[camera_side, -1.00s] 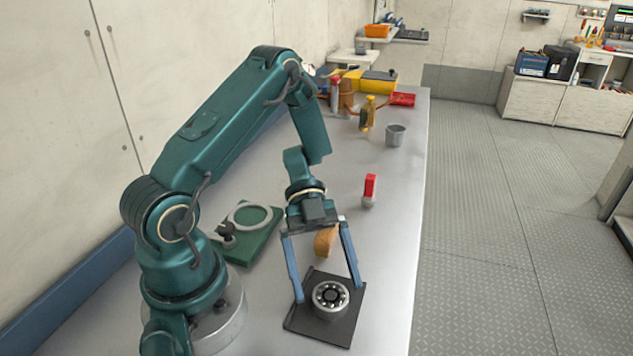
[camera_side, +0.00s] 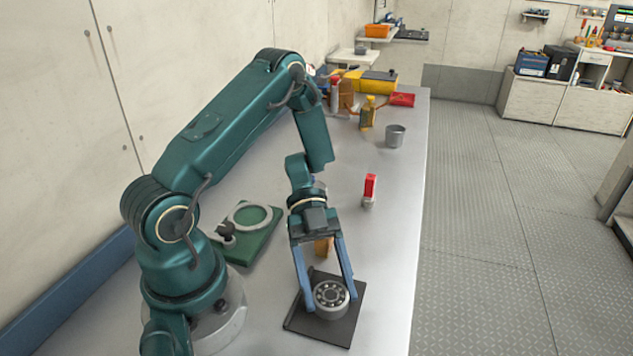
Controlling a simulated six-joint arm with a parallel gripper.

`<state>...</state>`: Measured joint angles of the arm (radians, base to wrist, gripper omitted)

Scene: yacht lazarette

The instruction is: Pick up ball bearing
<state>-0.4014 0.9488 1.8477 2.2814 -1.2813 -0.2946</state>
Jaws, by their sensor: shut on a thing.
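The ball bearing (camera_side: 331,297) is a silver ring with dark gaps and several balls, lying on a black square mat (camera_side: 342,328) near the front of the bench. My gripper (camera_side: 329,303) points down over the mat, with its two blue fingers on either side of the bearing. The fingers are shut on the bearing, which still appears to rest on the mat. Part of the bearing's rim is hidden by the fingers.
A green board with a ring (camera_side: 252,215) lies to the left. A tan object (camera_side: 322,247) stands behind my fingers. A red-topped item (camera_side: 369,190), a grey cup (camera_side: 396,136) and a yellow bottle (camera_side: 367,113) stand farther back. The bench's right strip is clear.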

